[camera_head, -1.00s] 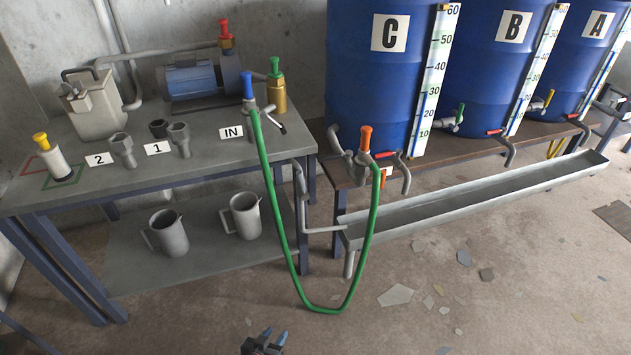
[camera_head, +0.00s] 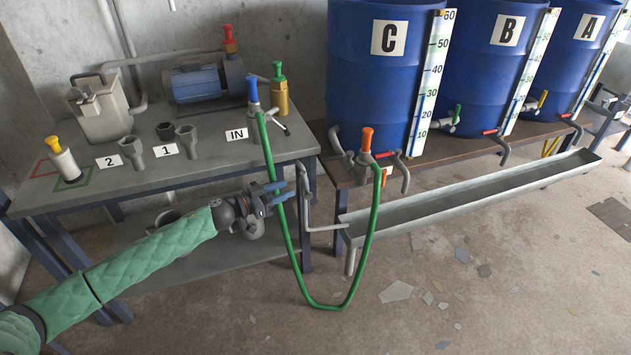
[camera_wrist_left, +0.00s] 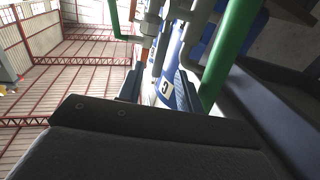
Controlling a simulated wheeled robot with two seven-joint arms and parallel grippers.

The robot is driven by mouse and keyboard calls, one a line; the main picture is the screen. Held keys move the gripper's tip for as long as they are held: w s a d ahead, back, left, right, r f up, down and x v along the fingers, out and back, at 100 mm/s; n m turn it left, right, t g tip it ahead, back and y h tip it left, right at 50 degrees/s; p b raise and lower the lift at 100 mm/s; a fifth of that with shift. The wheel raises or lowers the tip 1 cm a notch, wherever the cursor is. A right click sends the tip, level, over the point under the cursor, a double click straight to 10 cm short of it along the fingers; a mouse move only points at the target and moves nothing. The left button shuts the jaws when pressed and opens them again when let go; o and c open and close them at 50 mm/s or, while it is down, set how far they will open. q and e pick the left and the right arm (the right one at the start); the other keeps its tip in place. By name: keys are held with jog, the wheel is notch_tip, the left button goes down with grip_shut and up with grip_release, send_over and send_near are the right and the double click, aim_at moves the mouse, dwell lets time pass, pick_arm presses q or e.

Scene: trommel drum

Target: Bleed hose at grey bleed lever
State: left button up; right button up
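The green hose (camera_head: 301,280) hangs in a long loop from the blue-capped IN fitting (camera_head: 252,92) to the orange-capped fitting (camera_head: 366,142) by drum C. My right gripper is out of view.
Grey pipes (camera_head: 303,190) run down just right of the gripper. The long trough (camera_head: 460,205) lies right of the hose. The table's lower shelf (camera_head: 190,262) and a jug lie behind my arm.

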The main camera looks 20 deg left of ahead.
aim_at(305, 181)
pick_arm(q)
jog(key=shift+x, duration=3.95)
